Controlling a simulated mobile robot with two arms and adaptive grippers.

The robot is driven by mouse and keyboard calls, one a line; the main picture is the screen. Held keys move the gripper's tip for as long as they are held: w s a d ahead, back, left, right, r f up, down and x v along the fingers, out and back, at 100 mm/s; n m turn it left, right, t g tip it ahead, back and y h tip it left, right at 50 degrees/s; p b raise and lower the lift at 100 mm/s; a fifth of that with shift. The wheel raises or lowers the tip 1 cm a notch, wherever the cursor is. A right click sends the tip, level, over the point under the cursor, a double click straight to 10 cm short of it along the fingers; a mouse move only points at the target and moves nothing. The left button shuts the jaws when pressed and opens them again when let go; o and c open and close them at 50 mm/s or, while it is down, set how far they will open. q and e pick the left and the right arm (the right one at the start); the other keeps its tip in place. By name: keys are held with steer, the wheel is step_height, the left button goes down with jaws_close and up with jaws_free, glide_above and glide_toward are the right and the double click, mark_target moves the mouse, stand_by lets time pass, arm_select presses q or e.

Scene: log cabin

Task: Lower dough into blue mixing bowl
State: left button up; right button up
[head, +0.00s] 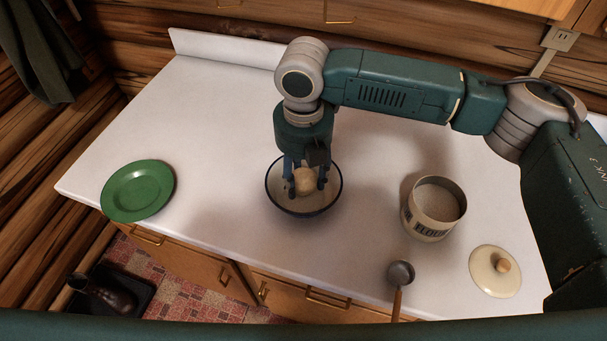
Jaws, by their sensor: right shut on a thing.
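The mixing bowl (300,211) stands on the white counter near its middle. It has a dark blue rim and a pale inside. My right gripper (306,186) points down over the bowl, with its fingers inside the rim as seen from above. It is shut on the dough (305,181), a pale tan ball between the fingers. I cannot tell whether the dough touches the bowl's bottom. My left gripper is not in view.
A green plate (138,191) lies at the counter's left end. An open flour canister (433,208) stands right of the bowl. Its cream lid (495,271) lies at the front right. A ladle (400,274) lies at the front edge. The white counter (225,110) is clear behind.

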mark_target(304, 175)
steer(key=shift+f+b, duration=0.65)
steer(key=shift+f, duration=1.45)
stand_by(0.6)
steer(key=o, duration=1.3)
steer(key=shift+o, duration=0.2)
step_height(304, 175, up, 12)
steer(key=shift+r, duration=0.1)
steer(key=shift+s, duration=0.1)
